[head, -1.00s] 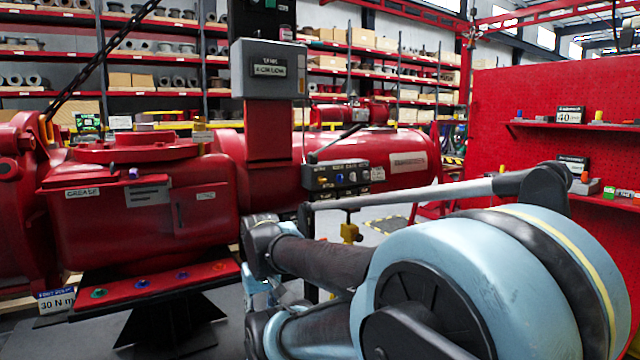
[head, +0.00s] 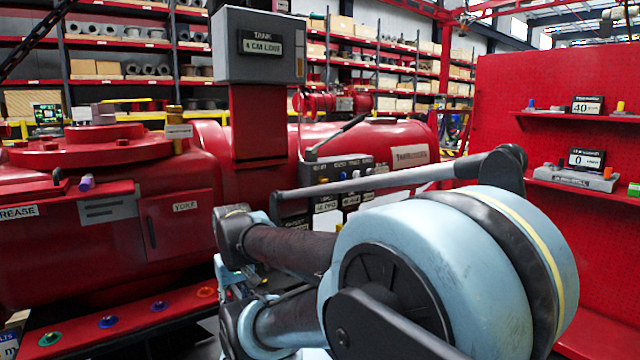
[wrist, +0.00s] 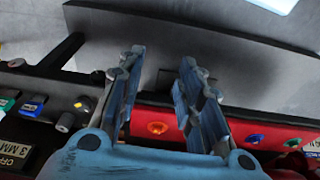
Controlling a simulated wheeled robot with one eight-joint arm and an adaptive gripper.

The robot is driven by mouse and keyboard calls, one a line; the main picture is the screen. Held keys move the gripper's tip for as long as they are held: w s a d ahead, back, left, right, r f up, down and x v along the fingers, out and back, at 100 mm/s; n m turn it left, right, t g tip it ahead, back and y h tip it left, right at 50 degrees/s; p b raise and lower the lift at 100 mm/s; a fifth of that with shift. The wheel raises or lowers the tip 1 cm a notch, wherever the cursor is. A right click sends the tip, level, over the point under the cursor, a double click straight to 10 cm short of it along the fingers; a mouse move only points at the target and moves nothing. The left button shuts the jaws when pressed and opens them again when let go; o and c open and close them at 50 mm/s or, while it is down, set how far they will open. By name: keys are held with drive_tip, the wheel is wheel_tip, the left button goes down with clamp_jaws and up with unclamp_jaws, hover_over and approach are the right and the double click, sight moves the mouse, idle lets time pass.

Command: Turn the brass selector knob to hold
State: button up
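The control panel (head: 338,172) with small knobs and labels is on the red valve actuator (head: 110,230) in the head view, partly behind my arm. I cannot make out which of its small knobs is the brass selector knob or read a hold mark. In the wrist view, my gripper (wrist: 160,75) is open, with nothing between its two blue fingers. A dark panel strip (wrist: 40,85) with green, blue and grey parts lies to the left of the fingers there. In the head view, my arm hides the gripper's fingers in large part.
A red ledge (head: 130,318) with coloured round buttons runs along the actuator's lower front; an orange button (wrist: 157,128) shows between my fingers. A grey box (head: 262,45) stands on a red post. A red pegboard (head: 560,90) with small shelves stands at right. Storage racks are behind.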

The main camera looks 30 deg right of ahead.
drive_tip(key=shift+o, duration=0.6)
drive_tip(key=shift+w, duration=0.1)
drive_tip(key=o, duration=0.4)
drive_tip(key=shift+s+r, duration=0.15)
drive_tip(key=shift+s, duration=0.1)
drive_tip(key=w+d+r+m+t+y, duration=0.1)
drive_tip(key=w+r+m+y, duration=0.15)
drive_tip(key=w+m, duration=0.3)
drive_tip(key=w+d+r+m+t+y, duration=0.1)
drive_tip(key=w+r+m+y, duration=0.1)
drive_tip(key=w+r+m, duration=0.3)
drive_tip(key=w+d+r+m+t+y, duration=0.1)
drive_tip(key=w+d+r+m+t, duration=0.4)
drive_tip(key=w+d+m, duration=0.65)
drive_tip(key=s+d+r+m+t, duration=0.1)
drive_tip(key=d+r+m+t, duration=0.15)
drive_tip(key=d, duration=0.65)
drive_tip(key=d+r+m+t, duration=0.2)
drive_tip(key=d+m, duration=0.2)
drive_tip(key=d, duration=0.6)
drive_tip(key=s+d+r+m+t+h, duration=0.2)
drive_tip(key=s+d+m+t+h, duration=0.35)
drive_tip(key=d, duration=0.95)
drive_tip(key=w+a+g+y, duration=0.1)
drive_tip(key=w, duration=1.4)
drive_tip(key=shift+a+m, duration=0.3)
drive_tip(key=shift+a, duration=0.1)
